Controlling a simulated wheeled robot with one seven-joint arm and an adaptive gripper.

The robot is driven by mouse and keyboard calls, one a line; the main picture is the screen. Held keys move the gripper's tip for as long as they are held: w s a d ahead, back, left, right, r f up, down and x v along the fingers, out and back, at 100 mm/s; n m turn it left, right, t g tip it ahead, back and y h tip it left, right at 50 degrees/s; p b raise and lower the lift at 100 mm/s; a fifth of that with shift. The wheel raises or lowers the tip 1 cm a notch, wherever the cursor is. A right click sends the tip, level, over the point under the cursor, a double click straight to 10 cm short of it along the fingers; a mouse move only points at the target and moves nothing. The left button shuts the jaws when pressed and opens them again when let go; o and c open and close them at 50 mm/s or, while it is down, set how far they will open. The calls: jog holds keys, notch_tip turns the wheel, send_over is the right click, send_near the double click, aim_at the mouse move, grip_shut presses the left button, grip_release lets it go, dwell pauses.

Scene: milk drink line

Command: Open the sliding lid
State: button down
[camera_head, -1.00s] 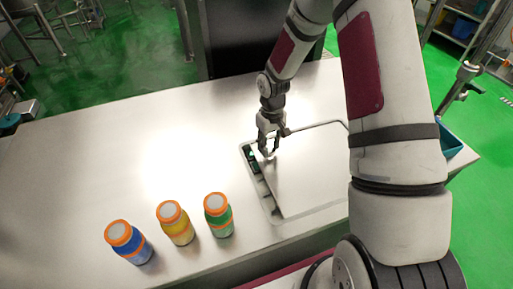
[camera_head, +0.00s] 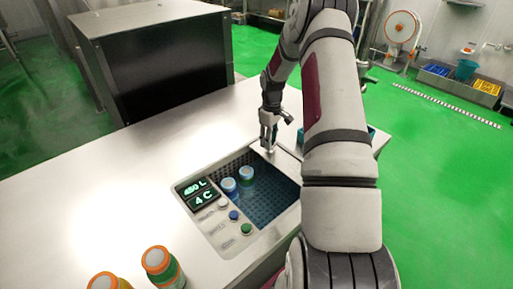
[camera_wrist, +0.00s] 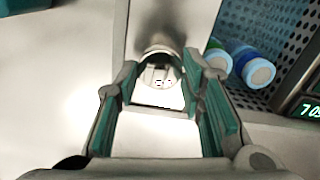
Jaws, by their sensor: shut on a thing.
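The sliding lid (camera_head: 284,158) is a pale metal panel at the far right of the cooler opening, partly hidden behind my arm. Its small round handle (camera_wrist: 160,68) stands between my fingers in the wrist view. My gripper (camera_head: 268,143) points down at the lid and is shut on this handle. The lid is drawn back, and a dark perforated well (camera_head: 265,205) lies open.
Two orange-capped bottles (camera_head: 158,262) stand on the counter at lower left. The counter (camera_head: 110,195) is otherwise largely clear. A teal bin lies behind my arm.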

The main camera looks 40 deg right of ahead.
jog(key=shift+d, duration=0.85)
jog(key=c, duration=1.1)
grip_release()
jog(key=shift+o, duration=0.2)
jog(key=shift+r, duration=0.1)
notch_tip(320, 180, up, 12)
